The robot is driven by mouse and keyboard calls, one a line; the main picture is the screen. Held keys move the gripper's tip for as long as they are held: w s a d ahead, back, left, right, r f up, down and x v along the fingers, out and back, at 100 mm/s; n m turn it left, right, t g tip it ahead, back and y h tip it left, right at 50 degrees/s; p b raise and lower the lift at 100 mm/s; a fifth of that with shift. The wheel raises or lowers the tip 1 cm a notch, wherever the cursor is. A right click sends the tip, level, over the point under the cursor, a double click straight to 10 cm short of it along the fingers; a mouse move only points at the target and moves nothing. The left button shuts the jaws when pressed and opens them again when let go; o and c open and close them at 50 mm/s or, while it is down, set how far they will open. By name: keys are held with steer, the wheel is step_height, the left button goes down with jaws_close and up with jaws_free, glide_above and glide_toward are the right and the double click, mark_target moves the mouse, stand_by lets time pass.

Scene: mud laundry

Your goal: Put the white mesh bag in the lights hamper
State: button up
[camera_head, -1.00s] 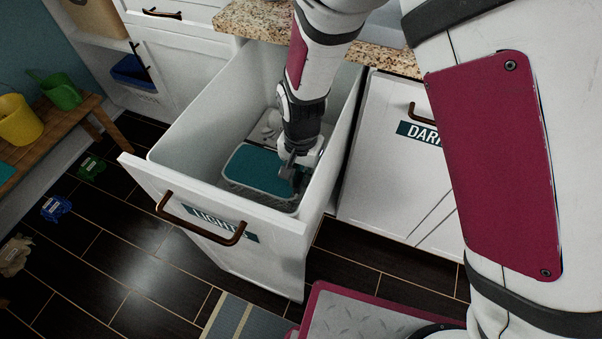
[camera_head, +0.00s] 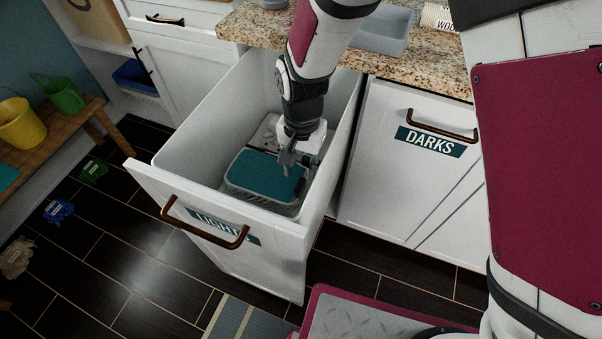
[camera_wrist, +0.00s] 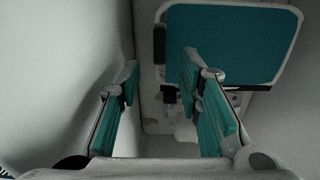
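The lights hamper (camera_head: 352,102) is a white pull-out drawer, open, with a partly covered "LIGHTS" label on its front. My gripper (camera_head: 287,168) reaches down inside it. In the wrist view its two teal-padded fingers (camera_wrist: 160,64) stand apart with nothing clearly held between them. A teal-topped, pale-rimmed block (camera_head: 262,177) lies on the hamper floor beside the fingers; it also shows in the wrist view (camera_wrist: 232,42). A pale lumpy shape (camera_head: 267,130) lies behind it, partly hidden by my arm. I cannot tell whether either is the white mesh bag.
The hamper's walls surround my gripper closely. A closed "DARKS" cabinet front (camera_head: 400,180) is at right, below a granite counter (camera_head: 430,62) with a grey tray (camera_head: 380,32). At left are a wooden bench (camera_head: 62,130) and several small cloths on the dark floor.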

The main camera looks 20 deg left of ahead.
step_height(320, 180, up, 6)
steer(key=shift+f+p, duration=0.1)
steer(key=shift+p, duration=0.4)
